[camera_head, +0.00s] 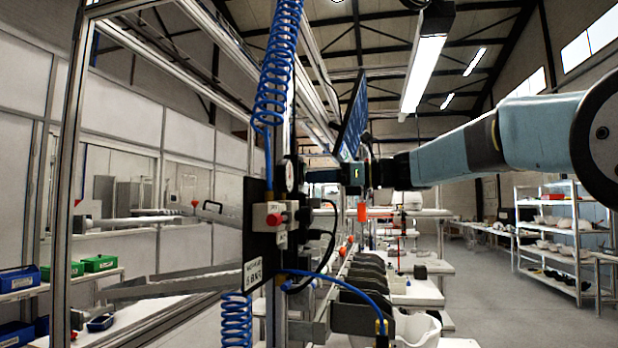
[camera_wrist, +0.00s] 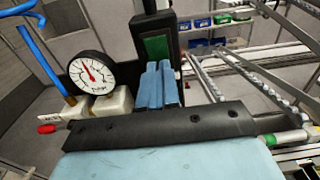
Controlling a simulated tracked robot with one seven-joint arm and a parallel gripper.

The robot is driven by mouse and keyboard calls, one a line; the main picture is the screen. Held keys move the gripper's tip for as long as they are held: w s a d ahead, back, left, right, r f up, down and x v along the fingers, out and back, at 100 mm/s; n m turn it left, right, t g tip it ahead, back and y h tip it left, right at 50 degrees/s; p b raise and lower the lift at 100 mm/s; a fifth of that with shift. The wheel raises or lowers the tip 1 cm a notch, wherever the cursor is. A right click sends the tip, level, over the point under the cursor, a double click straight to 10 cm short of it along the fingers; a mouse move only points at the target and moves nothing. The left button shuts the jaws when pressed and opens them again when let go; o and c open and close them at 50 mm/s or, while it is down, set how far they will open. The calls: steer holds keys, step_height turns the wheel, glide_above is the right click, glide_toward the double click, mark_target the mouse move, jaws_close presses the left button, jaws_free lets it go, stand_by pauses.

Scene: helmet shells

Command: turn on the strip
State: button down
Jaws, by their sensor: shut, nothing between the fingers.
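My gripper (camera_wrist: 160,68) shows in the wrist view as two pale blue fingers pressed together, shut and empty. Just beyond their tips stands a black upright piece with a green panel (camera_wrist: 157,46). I cannot tell whether the fingertips touch it, nor whether this piece is the strip. In the head view my gripper (camera_head: 334,173) is at the end of the arm reaching in from the right, beside the metal post, with its fingertips hard to make out. No strip is clearly identifiable, and no lit indicator shows on the green panel.
A round white gauge (camera_wrist: 91,72) stands left of the fingers. In the head view, a black plate (camera_head: 257,235) carries a red knob (camera_head: 273,220). Blue coiled hose (camera_head: 277,75) hangs close to the post. Black bins (camera_head: 362,285) line the bench below. The aisle at right is open.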

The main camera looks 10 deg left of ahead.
steer(key=shift+s+a+f, duration=0.15)
steer(key=shift+a+f, duration=0.05)
steer(key=shift+a, duration=0.15)
steer(key=shift+d+f, duration=0.2)
steer(key=shift+d, duration=0.4)
steer(key=d+f, duration=0.1)
steer(key=d, duration=1.2)
steer(key=shift+d, duration=0.2)
steer(key=shift+s+f, duration=0.1)
steer(key=s+d+f+n+t+h, duration=0.1)
steer(key=s+d+f+n+h, duration=0.5)
steer(key=s+f, duration=0.3)
steer(key=s+d+f+n+t+h, duration=0.2)
steer(key=s+d+f+n+h, duration=0.3)
steer(key=s+f, duration=0.4)
steer(key=s+d+f+n+t+h, duration=0.1)
steer(key=s+d+f+n+h, duration=0.5)
steer(key=s+d+f, duration=0.3)
step_height(320, 180, down, 5)
steer(key=shift+r+n+t+h, duration=0.1)
steer(key=shift+n+t+h, duration=0.2)
steer(key=shift+n, duration=0.5)
